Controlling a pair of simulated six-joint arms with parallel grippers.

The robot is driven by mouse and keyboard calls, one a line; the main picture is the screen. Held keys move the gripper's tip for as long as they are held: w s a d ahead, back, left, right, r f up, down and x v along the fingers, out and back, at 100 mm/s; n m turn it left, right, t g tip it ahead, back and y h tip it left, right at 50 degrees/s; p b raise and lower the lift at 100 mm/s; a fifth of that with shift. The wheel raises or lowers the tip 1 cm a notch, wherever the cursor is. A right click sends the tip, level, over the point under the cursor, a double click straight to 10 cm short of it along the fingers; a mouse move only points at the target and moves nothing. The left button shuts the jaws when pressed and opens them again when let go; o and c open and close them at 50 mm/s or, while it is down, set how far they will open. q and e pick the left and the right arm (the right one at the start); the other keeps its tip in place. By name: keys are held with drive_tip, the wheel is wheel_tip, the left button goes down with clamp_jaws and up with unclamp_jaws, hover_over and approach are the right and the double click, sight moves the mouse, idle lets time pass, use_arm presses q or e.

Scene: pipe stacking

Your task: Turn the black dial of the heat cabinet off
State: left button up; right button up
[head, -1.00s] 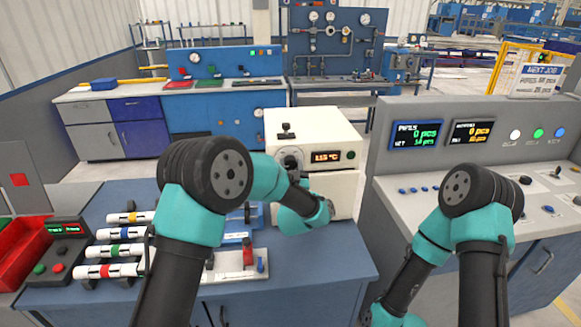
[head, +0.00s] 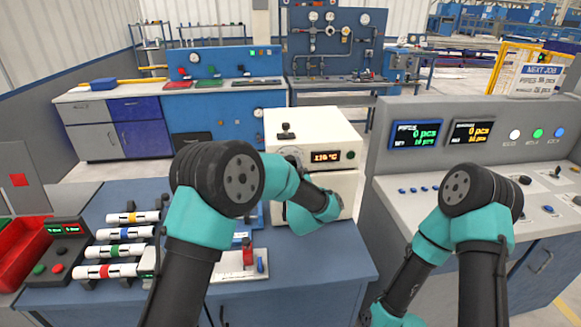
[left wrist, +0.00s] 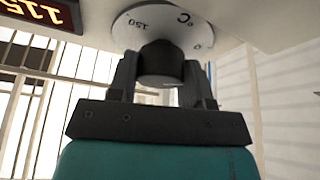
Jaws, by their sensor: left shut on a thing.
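The heat cabinet (head: 300,122) is a cream box at the back of the blue table, with an orange lit display (head: 325,156) that reads about 116 °C. In the left wrist view the black dial (left wrist: 160,62) stands out from a round pale scale plate (left wrist: 165,22) marked 150 and °C. My left gripper (left wrist: 158,78) has a finger on each side of the dial and is shut on it.
Pipes with coloured bands (head: 125,234) lie on a rack at the left, beside a control box (head: 58,252) and a red bin (head: 22,248). A white fixture with a red part (head: 248,254) is on the table. A grey console (head: 460,195) stands at the right.

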use_arm(q)
drive_tip(key=o, duration=0.9)
drive_tip(key=shift+s, duration=0.1)
drive_tip(key=v, duration=1.7)
drive_tip(key=shift+s, duration=0.1)
